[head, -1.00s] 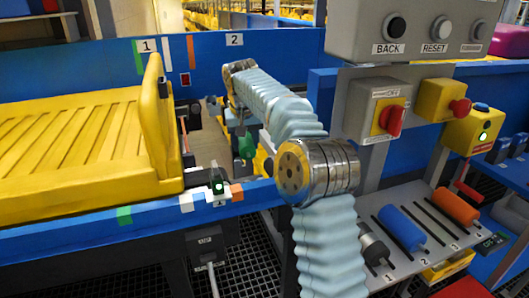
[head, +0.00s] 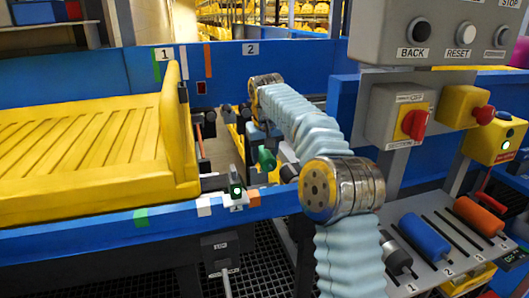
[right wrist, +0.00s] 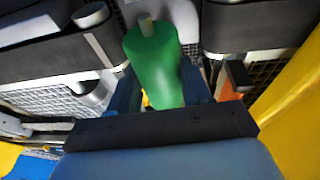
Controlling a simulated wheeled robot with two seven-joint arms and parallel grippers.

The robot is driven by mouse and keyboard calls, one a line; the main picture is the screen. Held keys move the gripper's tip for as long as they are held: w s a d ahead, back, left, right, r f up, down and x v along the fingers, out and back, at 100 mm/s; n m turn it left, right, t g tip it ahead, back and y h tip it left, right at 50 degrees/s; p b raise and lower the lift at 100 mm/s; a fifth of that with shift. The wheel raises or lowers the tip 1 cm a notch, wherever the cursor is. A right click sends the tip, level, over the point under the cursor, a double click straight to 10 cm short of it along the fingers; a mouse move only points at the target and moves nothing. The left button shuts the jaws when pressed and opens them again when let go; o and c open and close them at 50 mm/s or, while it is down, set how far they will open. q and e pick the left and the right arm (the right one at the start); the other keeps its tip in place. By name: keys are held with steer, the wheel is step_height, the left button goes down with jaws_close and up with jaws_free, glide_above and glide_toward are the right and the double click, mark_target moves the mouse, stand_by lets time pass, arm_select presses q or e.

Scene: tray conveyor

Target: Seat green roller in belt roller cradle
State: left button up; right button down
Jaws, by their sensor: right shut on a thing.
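The green roller (head: 266,159) is in my right gripper (head: 264,142), above the gap in the conveyor to the right of the yellow tray. In the right wrist view the roller (right wrist: 155,65) lies lengthwise between the blue fingers, with a pale shaft end at its far tip. The gripper (right wrist: 160,92) is shut on it. Dark belt sections (right wrist: 255,25) lie on both sides beyond the roller. The cradle seats are not clearly visible beneath the roller, so I cannot tell whether it touches them. My left gripper is not in view.
The yellow tray (head: 85,205) fills the left of the conveyor. The blue front rail (head: 150,222) carries a small green light (head: 237,191). A rack at right holds a blue roller (head: 425,236) and an orange roller (head: 480,215). A control box (head: 435,30) hangs above.

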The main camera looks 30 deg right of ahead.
steer(key=shift+f+b, duration=0.85)
steer(key=shift+f, duration=0.7)
arm_select(q)
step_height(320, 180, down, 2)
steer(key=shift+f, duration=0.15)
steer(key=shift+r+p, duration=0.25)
steer(key=shift+p, duration=0.05)
arm_select(e)
steer(key=shift+r, duration=0.15)
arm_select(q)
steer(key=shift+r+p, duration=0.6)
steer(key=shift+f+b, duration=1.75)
arm_select(e)
steer(key=shift+f, duration=2.65)
steer(key=shift+c, duration=2.1)
jaws_free()
